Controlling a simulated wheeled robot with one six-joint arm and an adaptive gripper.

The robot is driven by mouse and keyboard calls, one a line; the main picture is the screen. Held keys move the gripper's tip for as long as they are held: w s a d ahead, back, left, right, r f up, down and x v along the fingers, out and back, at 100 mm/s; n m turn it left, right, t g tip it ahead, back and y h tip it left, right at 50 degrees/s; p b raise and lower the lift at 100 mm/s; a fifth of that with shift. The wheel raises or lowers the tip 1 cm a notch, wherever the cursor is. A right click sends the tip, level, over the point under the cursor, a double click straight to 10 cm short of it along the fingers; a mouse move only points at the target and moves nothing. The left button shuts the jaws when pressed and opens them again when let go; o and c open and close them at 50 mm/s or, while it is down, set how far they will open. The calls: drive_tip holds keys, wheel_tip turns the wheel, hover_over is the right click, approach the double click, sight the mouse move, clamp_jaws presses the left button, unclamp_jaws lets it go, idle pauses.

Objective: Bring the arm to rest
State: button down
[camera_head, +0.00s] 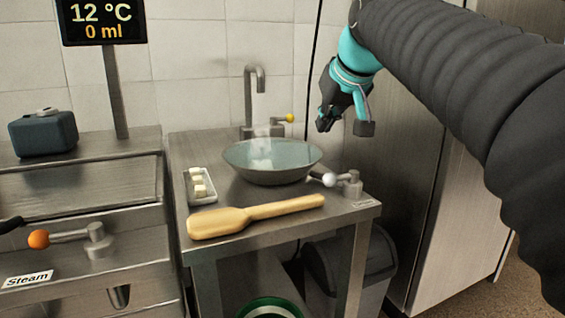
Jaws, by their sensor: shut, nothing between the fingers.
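My arm (455,75) is covered in a dark ribbed sleeve and reaches in from the right side of the picture toward the upper middle. A teal wrist section shows at its end. My gripper (324,122) is dark, hangs in the air above and to the right of the metal bowl, and touches nothing that I can see. It is shut and empty. Its fingertips are small and partly lost in shadow.
A steel unit with an orange-knobbed lever (65,237) stands left. A dark bin (350,262) stands below.

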drive_tip(key=s+d+f+m+g+h, duration=0.1)
drive_tip(key=s+d+f, duration=0.2)
drive_tip(key=s+f, duration=1)
drive_tip(key=s+d+f+m+g+h, duration=0.1)
drive_tip(key=s+d+f, duration=0.3)
drive_tip(key=s+f, duration=0.8)
wheel_tip(320, 180, down, 6)
drive_tip(key=shift+s+d+r+m+g, duration=0.1)
drive_tip(key=shift+s+d+m+g, duration=0.2)
drive_tip(key=shift+s+m, duration=0.15)
